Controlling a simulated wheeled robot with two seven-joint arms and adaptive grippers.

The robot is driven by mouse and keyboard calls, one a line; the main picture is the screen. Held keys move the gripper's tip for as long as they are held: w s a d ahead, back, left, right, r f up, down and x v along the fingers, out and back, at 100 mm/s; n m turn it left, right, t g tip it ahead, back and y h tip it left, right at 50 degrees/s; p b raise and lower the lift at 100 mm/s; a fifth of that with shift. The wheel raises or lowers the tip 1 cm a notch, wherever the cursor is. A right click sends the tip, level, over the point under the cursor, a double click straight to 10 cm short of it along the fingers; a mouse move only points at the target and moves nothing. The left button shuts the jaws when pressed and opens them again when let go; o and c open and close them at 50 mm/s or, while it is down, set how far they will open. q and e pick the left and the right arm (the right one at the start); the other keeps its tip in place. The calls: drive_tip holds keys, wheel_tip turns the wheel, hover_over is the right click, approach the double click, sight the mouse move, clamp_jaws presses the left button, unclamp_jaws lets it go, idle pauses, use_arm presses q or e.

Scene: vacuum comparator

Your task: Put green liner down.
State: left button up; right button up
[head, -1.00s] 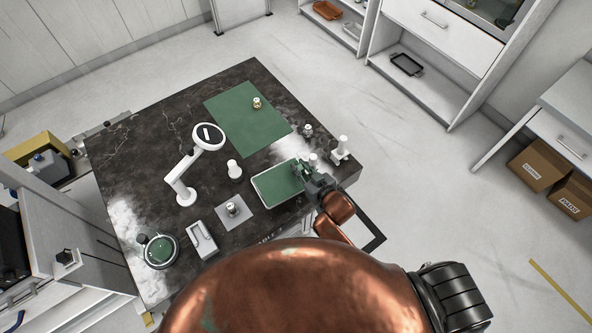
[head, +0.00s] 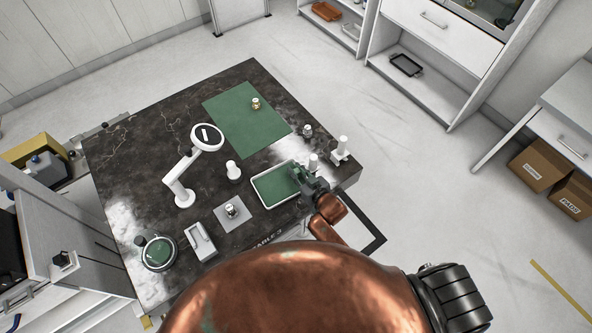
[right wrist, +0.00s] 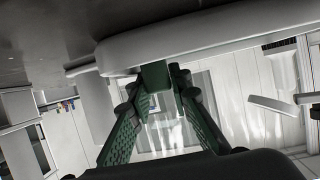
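The green liner (head: 273,187) lies level within the white rim of a shallow tray (head: 259,205) at the front right of the dark table in the head view. Whether it rests fully on the tray floor cannot be told. My right gripper (head: 299,175) is at the liner's right end. In the right wrist view its green-padded fingers (right wrist: 157,88) close in on both sides of a small green block (right wrist: 156,75), which seems part of the liner, just below a pale rim. My left gripper is not in view.
A green mat (head: 245,125) with a small brass weight (head: 256,103) lies behind. White posts (head: 340,150) stand right of the tray. A white lamp-like stand (head: 184,190), a white knob (head: 233,170), a grey plate (head: 222,220) and a round dish (head: 159,252) are to the left.

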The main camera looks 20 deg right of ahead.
drive_tip(key=o, duration=0.4)
drive_tip(key=p+v, duration=0.1)
drive_tip(key=v, duration=1.1)
drive_tip(key=shift+r, duration=0.15)
